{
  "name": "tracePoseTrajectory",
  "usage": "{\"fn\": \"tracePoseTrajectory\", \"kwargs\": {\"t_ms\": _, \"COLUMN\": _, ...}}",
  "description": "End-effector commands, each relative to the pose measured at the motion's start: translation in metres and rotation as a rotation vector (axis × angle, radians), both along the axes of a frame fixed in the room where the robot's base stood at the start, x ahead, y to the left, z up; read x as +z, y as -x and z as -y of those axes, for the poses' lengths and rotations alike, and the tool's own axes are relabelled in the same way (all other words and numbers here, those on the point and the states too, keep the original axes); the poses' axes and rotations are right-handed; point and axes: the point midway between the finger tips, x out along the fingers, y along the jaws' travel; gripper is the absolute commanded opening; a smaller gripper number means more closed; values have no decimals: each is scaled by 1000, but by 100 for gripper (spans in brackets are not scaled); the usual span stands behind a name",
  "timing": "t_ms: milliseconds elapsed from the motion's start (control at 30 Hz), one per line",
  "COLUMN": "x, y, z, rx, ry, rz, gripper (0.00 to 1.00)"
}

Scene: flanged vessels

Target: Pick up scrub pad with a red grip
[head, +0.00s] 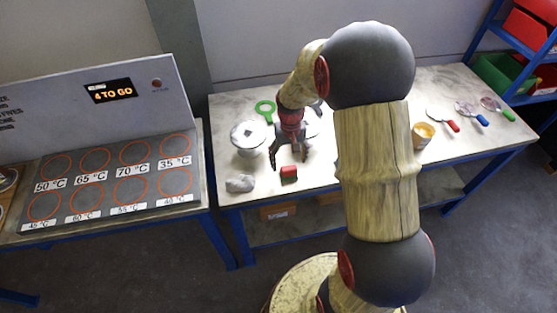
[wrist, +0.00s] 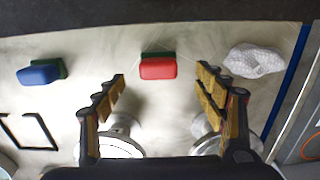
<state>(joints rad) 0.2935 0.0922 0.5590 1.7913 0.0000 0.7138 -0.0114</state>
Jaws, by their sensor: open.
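The scrub pad with a red grip (head: 289,172) lies on the pale table near its front edge in the head view. In the wrist view its red grip (wrist: 158,68) shows top centre, with a dark green pad (wrist: 158,54) along one side. My gripper (head: 289,158) points down beside the pad, its fingers spread. In the wrist view the open fingers (wrist: 161,74) stand to either side of the red grip, with nothing between them in contact. The height of the fingertips over the table is hard to tell.
A grey crumpled lump (head: 240,183) lies left of the pad. White flanged vessels (head: 249,137) stand close behind. A blue-gripped pad (wrist: 39,75) and a black frame (wrist: 28,130) show in the wrist view. A green ring tool (head: 265,109) lies farther back.

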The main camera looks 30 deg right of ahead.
Motion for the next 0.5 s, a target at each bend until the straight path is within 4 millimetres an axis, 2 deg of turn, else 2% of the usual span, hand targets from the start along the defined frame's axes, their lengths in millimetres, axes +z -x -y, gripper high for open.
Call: {"fn": "tracePoseTrajectory", "kwargs": {"t_ms": 500, "x": -45, "y": -3, "z": 2, "rx": 2, "ry": 3, "rz": 12, "gripper": 70}}
